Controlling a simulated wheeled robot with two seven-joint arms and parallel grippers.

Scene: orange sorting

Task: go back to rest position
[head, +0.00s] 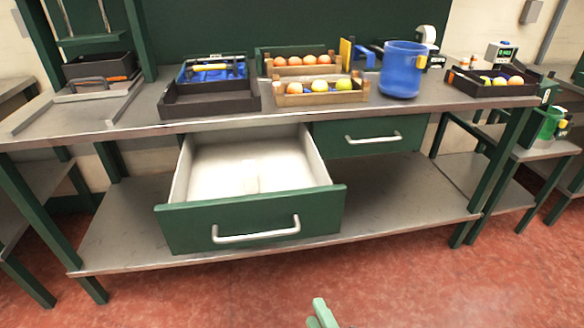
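My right gripper (321,314) shows only as a small pale green tip at the bottom edge of the head view, in front of the workbench and below the open drawer. Most of it is cut off by the frame, so I cannot tell whether it is open or shut. It is apart from the bench and the drawer. My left gripper is not in view.
A drawer (250,215) stands pulled out and looks empty; the drawer beside it (372,139) is shut. On the bench (140,122) are wooden crates of fruit (320,98), a blue container (401,72) and dark trays (210,105). The red floor (440,285) in front is clear.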

